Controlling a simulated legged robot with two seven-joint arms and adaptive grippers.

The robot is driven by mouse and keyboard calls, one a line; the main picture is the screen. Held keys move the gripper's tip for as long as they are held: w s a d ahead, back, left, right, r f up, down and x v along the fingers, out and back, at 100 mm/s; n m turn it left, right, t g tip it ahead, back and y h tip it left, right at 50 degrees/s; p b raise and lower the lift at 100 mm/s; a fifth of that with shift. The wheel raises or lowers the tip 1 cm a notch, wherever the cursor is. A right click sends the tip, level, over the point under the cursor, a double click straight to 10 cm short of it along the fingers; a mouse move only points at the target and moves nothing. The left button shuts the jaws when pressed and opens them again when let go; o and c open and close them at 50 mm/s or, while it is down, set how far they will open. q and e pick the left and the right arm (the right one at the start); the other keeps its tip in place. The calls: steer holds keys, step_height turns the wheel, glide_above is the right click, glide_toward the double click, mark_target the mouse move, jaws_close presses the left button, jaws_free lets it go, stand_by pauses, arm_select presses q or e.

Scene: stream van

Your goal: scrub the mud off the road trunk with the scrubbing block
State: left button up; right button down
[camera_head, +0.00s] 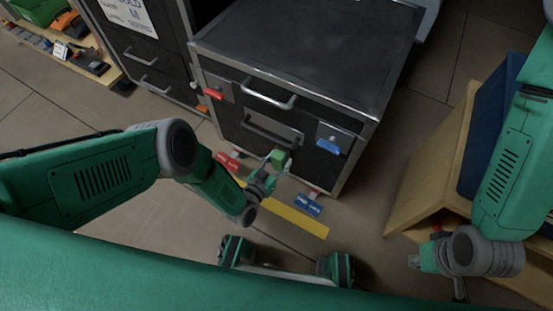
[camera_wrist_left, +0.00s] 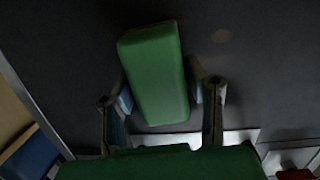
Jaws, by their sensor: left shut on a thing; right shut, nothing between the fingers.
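The road trunk (camera_head: 290,60) is a black case with metal edges, handles on its front, and a red and a blue latch tag. My left gripper (camera_head: 270,168) is in front of the trunk's lower front face. It is shut on the green scrubbing block (camera_wrist_left: 155,72), which also shows as a small green patch in the head view (camera_head: 278,157). In the left wrist view the block is between both fingers, with the dark trunk face behind it; whether they touch I cannot tell. A faint brownish spot (camera_wrist_left: 220,35) shows on that face. My right gripper (camera_head: 418,261) is shut and empty at the lower right.
A wooden bench (camera_head: 428,170) with a blue pad (camera_head: 490,125) stands to the right. Another black case (camera_head: 150,50) stands left of the trunk.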

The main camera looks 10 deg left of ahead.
arm_select(q)
steer(key=shift+w+a, duration=0.4)
steer(key=shift+a, duration=0.75)
steer(key=shift+w+a, duration=0.4)
steer(key=shift+a, duration=0.8)
steer(key=shift+w+a, duration=0.4)
steer(key=shift+a, duration=0.75)
steer(key=shift+s, duration=0.1)
steer(key=p, duration=0.2)
glide_toward(264, 145)
steer(key=shift+w+d+f, duration=0.3)
steer(key=shift+w+f, duration=0.05)
steer(key=shift+f, duration=0.15)
steer(key=shift+f+p+v, duration=0.1)
steer(key=shift+p+v, duration=0.1)
steer(key=shift+v, duration=0.55)
steer(key=shift+f+p+v, duration=0.15)
steer(key=shift+v, duration=0.6)
